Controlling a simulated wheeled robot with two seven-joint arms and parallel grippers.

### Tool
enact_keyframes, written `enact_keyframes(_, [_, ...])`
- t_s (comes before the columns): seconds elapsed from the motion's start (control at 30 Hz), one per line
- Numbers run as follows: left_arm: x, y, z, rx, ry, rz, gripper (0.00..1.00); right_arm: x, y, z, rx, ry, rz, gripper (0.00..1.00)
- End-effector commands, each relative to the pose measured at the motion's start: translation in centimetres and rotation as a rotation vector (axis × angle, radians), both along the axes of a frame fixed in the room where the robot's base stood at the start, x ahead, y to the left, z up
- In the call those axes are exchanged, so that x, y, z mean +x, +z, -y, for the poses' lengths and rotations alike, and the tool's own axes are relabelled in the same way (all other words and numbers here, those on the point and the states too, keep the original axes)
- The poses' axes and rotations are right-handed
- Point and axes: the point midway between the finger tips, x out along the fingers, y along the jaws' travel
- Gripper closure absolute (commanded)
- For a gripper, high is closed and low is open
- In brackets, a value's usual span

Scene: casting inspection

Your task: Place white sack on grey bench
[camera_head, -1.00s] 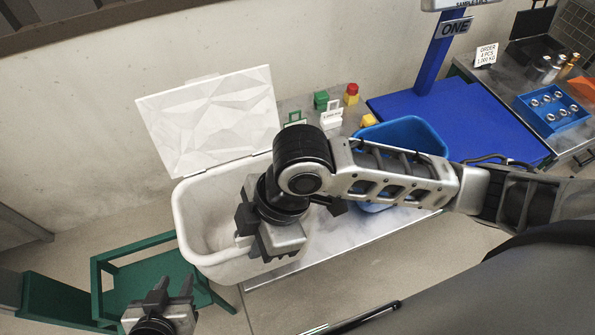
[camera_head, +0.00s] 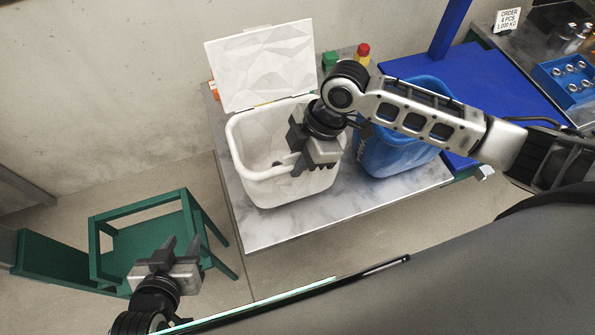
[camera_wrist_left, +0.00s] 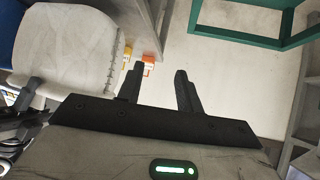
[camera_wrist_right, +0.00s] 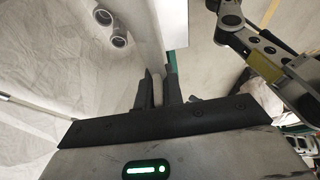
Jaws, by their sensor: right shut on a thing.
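The white sack (camera_head: 270,190) looks like an open, tub-shaped container with a pale faceted flap (camera_head: 262,62) raised at its back. It is upright over the grey bench (camera_head: 300,228), inside the bench's outline; I cannot tell whether its base touches the top. My right gripper (camera_head: 312,165) is shut on the sack's right front rim. The right wrist view shows the pale wall (camera_wrist_right: 157,90) between the fingers. Two round metal parts (camera_wrist_right: 118,38) show there inside the sack. My left gripper (camera_head: 168,250) is open and empty, left of the bench; it also shows in the left wrist view (camera_wrist_left: 158,85).
A blue bin (camera_head: 395,158) stands close to the right of the sack. Behind are a green block (camera_head: 330,61) and a red-topped object (camera_head: 362,52). A blue platform (camera_head: 455,85) is at the right. A green chair-like frame (camera_head: 120,250) stands left of the bench.

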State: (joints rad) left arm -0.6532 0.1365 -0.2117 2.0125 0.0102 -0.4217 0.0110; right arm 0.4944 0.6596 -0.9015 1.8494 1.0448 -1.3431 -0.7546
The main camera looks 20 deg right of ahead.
Motion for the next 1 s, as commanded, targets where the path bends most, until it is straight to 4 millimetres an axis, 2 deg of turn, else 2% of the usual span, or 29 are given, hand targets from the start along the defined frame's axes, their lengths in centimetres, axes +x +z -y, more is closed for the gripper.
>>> enact_keyframes(0.03, [0.07,-1.31,0.11,-0.003,-0.004,0.004,0.64,0.01,-1.42,-0.14,0.004,0.002,0.003,1.0])
enact_keyframes(0.13, [0.12,-1.49,0.3,-0.012,-0.007,0.008,0.64,0.02,-2.08,-0.13,0.004,0.002,0.003,1.0])
enact_keyframes(0.63, [-0.13,-0.95,0.41,-0.018,-0.012,0.013,0.64,-0.01,-2.31,-0.14,0.003,0.001,0.003,1.0])
enact_keyframes(0.67, [-0.12,-0.94,0.41,-0.018,-0.012,0.013,0.64,-0.11,-2.41,-0.08,0.0,0.001,-0.002,0.83])
enact_keyframes(0.7, [-0.13,-0.94,0.42,-0.018,-0.012,0.013,0.64,-0.12,-2.41,-0.09,0.0,0.001,-0.002,0.72])
enact_keyframes(0.73, [-0.12,-0.95,0.42,-0.018,-0.012,0.013,0.64,-0.13,-2.41,-0.09,0.001,0.001,-0.002,0.69])
enact_keyframes(1.0, [0.01,-0.9,0.42,-0.018,-0.013,0.016,0.64,-0.12,-2.31,-0.11,0.001,0.002,-0.002,0.69])
